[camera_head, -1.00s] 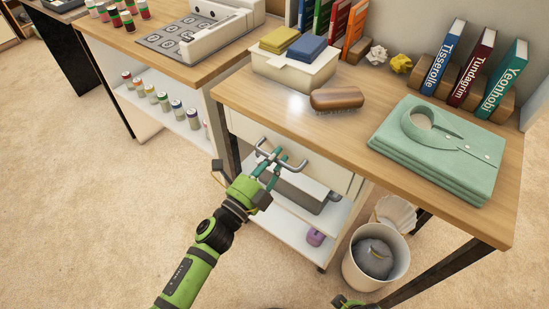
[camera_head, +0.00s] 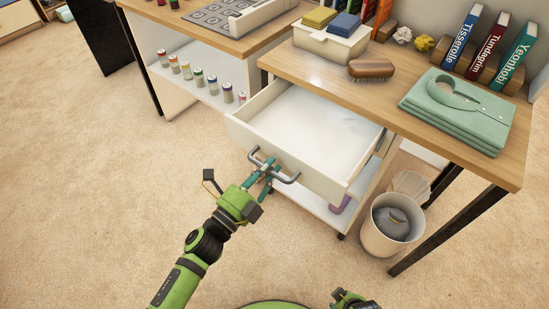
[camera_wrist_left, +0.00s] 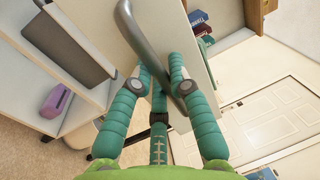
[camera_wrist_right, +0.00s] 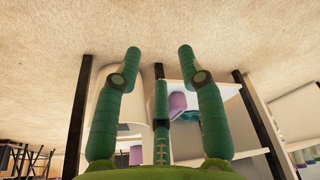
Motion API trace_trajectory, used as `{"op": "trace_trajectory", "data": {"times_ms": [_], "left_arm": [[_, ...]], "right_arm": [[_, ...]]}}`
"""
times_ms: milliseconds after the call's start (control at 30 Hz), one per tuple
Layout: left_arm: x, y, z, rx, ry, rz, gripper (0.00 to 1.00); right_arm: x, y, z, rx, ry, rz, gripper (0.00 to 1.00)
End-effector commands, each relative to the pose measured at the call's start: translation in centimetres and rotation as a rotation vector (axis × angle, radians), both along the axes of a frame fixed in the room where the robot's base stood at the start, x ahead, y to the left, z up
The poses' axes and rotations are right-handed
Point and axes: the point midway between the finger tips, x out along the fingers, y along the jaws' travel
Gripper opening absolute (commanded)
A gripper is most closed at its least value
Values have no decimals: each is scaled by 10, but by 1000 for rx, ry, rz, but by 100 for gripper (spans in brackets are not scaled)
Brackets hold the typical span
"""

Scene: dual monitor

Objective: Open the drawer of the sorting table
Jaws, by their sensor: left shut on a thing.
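The white drawer (camera_head: 318,122) of the wooden-topped sorting table (camera_head: 440,135) is pulled well out, and its inside looks empty. Its grey bar handle (camera_head: 285,178) is on the drawer front. My left gripper (camera_head: 264,168) is shut on this handle; the left wrist view shows the fingers on both sides of the handle (camera_wrist_left: 150,50). My right gripper (camera_head: 350,298) is low at the bottom edge of the head view, away from the drawer. In the right wrist view its fingers (camera_wrist_right: 160,65) are apart with nothing between them.
A white bin (camera_head: 385,232) stands on the carpet right of the drawer. The tabletop holds a brown brush (camera_head: 371,68), folded green cloth (camera_head: 455,115), books and a white box (camera_head: 330,42). Another table with small bottles stands at left. The carpet in front is clear.

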Motion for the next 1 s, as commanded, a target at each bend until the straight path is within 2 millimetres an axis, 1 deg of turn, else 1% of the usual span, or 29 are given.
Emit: {"op": "trace_trajectory", "data": {"times_ms": [33, 100, 300, 500, 800, 833, 867, 900, 1000], "left_arm": [[-8, 7, 3, -2, 0, 3, 0], [-18, 14, 3, 0, -1, 3, 0], [-38, 29, 3, -2, -2, 3, 0], [-45, 35, 2, -2, -3, 3, 0], [-45, 35, 2, -2, -5, 3, 0], [-45, 35, 2, -2, -5, 3, 26], [-45, 35, 2, -2, -5, 3, 38], [-45, 35, 2, -2, -5, 2, 43], [-45, 34, 2, -2, -4, 2, 43]], "right_arm": [[1, -2, 1, -2, -5, 0, 40], [1, -3, -1, -2, -13, 2, 40], [2, -4, -3, -1, -31, 4, 40], [2, -4, -5, -1, -36, 5, 40], [2, -4, -5, 0, -37, 5, 40], [2, -4, -5, 0, -37, 5, 40], [2, -4, -5, 0, -36, 5, 40], [2, -4, -5, 0, -36, 5, 40], [2, -4, -5, 0, -36, 5, 40]]}}
